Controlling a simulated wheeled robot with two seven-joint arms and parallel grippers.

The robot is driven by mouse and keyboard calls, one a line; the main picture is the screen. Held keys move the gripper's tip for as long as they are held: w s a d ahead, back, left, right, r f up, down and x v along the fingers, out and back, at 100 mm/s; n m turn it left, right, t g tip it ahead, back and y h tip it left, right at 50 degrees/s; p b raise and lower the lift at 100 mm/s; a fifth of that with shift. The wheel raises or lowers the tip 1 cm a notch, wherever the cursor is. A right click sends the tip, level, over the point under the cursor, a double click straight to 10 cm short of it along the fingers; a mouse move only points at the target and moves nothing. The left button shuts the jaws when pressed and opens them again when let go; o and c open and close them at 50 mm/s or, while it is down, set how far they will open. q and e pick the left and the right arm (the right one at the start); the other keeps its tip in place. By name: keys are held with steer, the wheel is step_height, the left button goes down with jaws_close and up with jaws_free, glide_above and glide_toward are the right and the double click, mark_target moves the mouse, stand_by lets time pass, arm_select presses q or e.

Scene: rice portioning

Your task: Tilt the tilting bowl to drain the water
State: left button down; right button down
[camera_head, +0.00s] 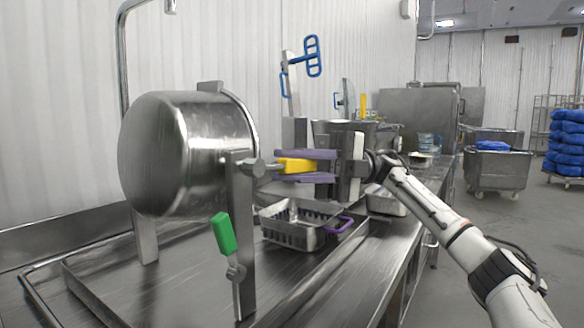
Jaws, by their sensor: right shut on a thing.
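The steel tilting bowl (170,155) hangs between its posts at the left of the head view. It lies tipped on its side, its rounded base to the left and its rim to the right. Its inside is hidden, and I see no water. A yellow handle (297,165) sticks out to the right from the pivot on the near post. My right gripper (282,166), with purple fingers, is shut on this handle from the right. A green lever (224,234) is on the lower part of the near post. My left gripper is not in view.
A steel perforated basket (290,237) with a purple handle (339,226) stands on the counter below my right gripper. A wide tray (85,272) lies under the bowl. Behind are pots and blue-handled tools (312,56). A wheeled tub (497,172) stands on the floor at right.

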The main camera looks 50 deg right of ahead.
steer(key=c, duration=1.6)
jaws_free()
